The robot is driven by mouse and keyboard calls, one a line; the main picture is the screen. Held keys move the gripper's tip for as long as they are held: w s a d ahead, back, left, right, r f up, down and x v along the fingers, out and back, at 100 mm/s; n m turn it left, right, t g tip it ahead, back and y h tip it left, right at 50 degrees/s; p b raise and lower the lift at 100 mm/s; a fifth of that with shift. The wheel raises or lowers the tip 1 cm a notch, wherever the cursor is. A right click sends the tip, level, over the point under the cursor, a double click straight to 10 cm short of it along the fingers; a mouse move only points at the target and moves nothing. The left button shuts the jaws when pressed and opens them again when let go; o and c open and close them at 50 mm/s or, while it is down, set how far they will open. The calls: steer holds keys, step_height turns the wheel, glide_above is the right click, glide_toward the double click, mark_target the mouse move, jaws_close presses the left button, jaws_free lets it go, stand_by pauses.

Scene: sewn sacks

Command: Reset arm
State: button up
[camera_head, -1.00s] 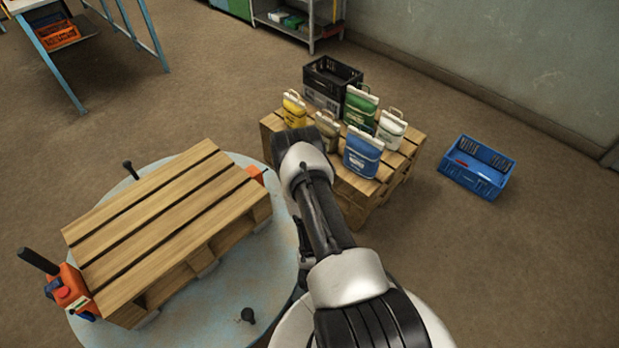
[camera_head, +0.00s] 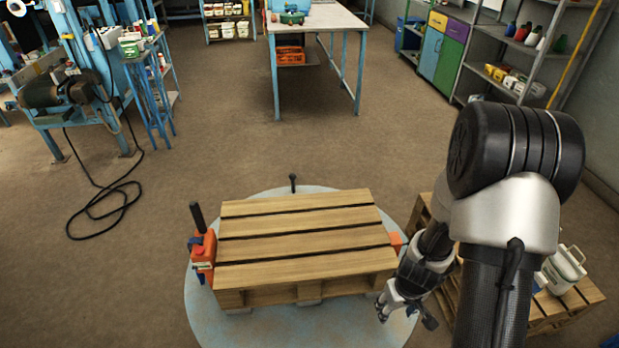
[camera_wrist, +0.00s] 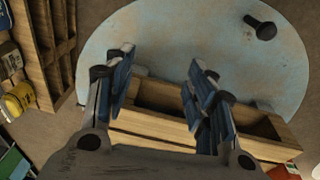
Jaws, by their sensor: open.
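My gripper (camera_head: 405,306) is at the right edge of the round table, beside the right end of the wooden pallet (camera_head: 300,235). In the wrist view my gripper (camera_wrist: 160,80) shows two blue-padded fingers spread apart with nothing between them. The pallet (camera_wrist: 150,128) lies beyond the fingers there, seen from its side. The pallet is empty on top and rests on the pale blue round table (camera_head: 215,320). My arm covers much of the right side of the head view.
An orange clamp-like device (camera_head: 203,252) stands left of the pallet.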

steer(key=a+r+t, duration=0.1)
steer(key=a+r, duration=0.3)
steer(key=r, duration=0.6)
steer(key=a+r+t, duration=0.1)
steer(key=a+r, duration=0.2)
steer(key=r, duration=0.8)
steer(key=s+a+r+m+t, duration=0.1)
steer(key=s+a+r, duration=0.2)
steer(key=s+r, duration=0.9)
steer(key=s, duration=0.2)
steer(key=shift+s+r+m, duration=0.2)
steer(key=shift+s+m, duration=0.1)
steer(key=shift+s, duration=0.1)
